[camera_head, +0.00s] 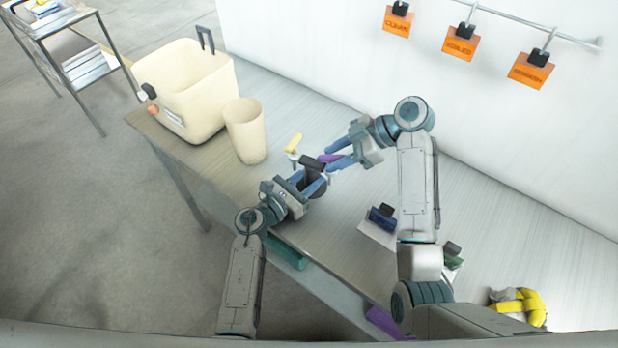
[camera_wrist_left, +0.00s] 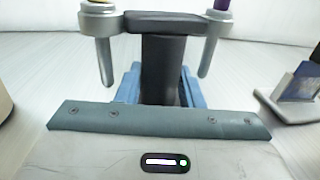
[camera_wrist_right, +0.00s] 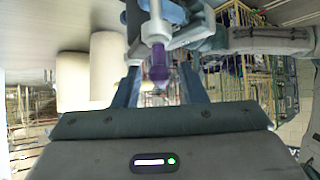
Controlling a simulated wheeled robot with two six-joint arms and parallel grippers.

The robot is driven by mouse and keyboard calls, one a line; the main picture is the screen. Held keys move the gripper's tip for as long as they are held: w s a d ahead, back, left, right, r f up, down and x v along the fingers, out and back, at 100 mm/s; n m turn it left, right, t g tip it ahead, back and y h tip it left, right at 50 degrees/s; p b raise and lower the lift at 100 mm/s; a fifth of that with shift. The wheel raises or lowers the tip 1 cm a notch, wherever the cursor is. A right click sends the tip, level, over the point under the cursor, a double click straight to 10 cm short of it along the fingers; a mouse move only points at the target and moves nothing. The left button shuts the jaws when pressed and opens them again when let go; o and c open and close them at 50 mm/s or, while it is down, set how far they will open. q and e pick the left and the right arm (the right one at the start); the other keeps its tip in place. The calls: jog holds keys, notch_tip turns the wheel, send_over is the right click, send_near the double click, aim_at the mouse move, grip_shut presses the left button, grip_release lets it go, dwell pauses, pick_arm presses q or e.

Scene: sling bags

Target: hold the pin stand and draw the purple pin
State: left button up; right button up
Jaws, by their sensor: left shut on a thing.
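The dark pin stand (camera_head: 313,163) is upright on the table, with a crossbar and a ring at each end. My left gripper (camera_head: 314,187) is shut on its post (camera_wrist_left: 163,65). The purple pin (camera_head: 329,158) is in the right ring in the left wrist view, its purple top (camera_wrist_left: 222,4) cut off by the frame edge. The yellow pin (camera_head: 294,142) is in the other ring. My right gripper (camera_head: 331,162) is open, with its fingers on either side of the purple handle (camera_wrist_right: 158,67) in the right wrist view; contact cannot be told.
A cream bin (camera_head: 190,85) and a cream cup (camera_head: 246,130) stand at the left of the table. Orange tags (camera_head: 461,43) hang from a wall rail. A yellow-and-grey item (camera_head: 518,303) lies at front right.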

grip_shut()
jog(key=o, duration=0.7)
grip_release()
jog(key=shift+r, duration=3.55)
